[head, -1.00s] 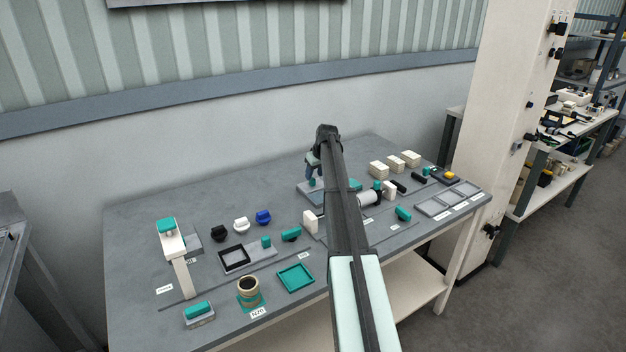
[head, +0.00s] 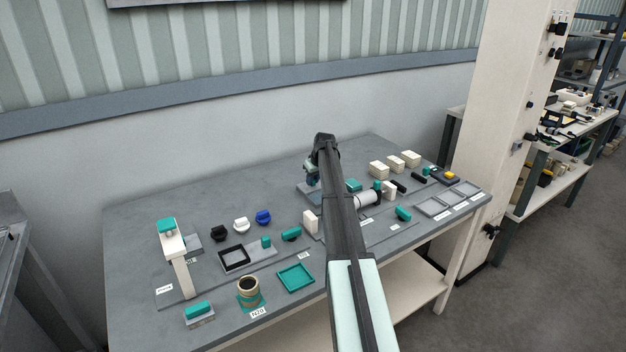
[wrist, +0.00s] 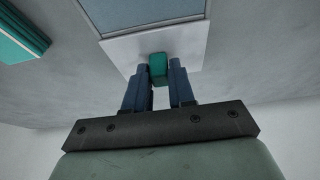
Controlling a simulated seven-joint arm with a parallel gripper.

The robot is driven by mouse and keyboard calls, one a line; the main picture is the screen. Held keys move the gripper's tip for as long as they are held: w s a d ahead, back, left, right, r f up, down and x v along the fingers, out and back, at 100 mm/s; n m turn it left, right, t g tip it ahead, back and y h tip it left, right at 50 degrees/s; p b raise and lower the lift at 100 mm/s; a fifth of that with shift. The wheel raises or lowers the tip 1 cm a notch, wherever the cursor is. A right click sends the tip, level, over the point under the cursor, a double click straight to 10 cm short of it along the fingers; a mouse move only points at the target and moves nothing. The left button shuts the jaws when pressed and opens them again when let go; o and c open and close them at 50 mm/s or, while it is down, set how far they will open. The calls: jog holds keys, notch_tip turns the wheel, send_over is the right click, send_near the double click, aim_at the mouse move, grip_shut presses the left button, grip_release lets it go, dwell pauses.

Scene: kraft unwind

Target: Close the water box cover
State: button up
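In the wrist view a white panel with a grey-blue inset (wrist: 150,12) carries a small teal knob (wrist: 158,66); I take this as the water box cover. My gripper (wrist: 160,72) has its two dark blue fingers on either side of the knob, very close to it. I cannot tell whether they touch or squeeze it. In the head view my gripper (head: 312,178) is low over a grey base (head: 308,190) at the back of the table. My arm hides much of that spot, and the knob does not show there.
A teal block (wrist: 18,38) lies to the left in the wrist view. In the head view, white blocks (head: 379,169) stand right of my arm, near a grey-white cylinder (head: 368,198). A white stand with a teal top (head: 167,226) is at the left. The back left tabletop is clear.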

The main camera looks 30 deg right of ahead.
grip_shut()
jog(key=s, duration=0.8)
jog(key=shift+s, duration=0.1)
jog(key=shift+o, duration=1.3)
grip_release()
jog(key=shift+s, duration=0.1)
jog(key=shift+o, duration=1.4)
